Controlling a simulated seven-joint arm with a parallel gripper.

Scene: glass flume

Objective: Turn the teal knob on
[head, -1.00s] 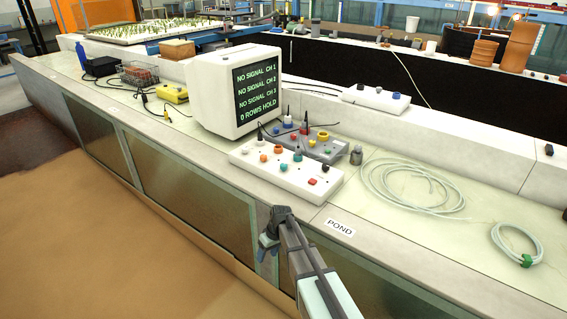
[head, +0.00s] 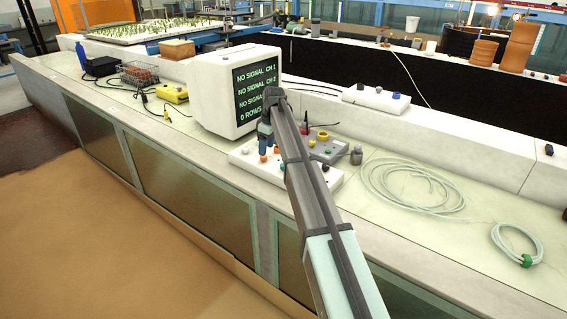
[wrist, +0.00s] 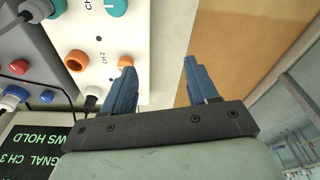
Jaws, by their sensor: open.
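My gripper (head: 266,148) is open and empty over the left end of the white control box (head: 333,184), in front of the monitor. In the wrist view my gripper (wrist: 158,66) has its two blue fingers apart. One fingertip overlaps the white box close to an orange knob (wrist: 125,61); the other is over the tan area beyond the box edge. I cannot tell if either touches.
The monitor (head: 216,92) stands close behind my gripper. A grey box (head: 328,150) with knobs and plugged cables adjoins the white box. A coiled hose (head: 415,190) lies to the right. The bench front edge drops to a tan floor (head: 110,235).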

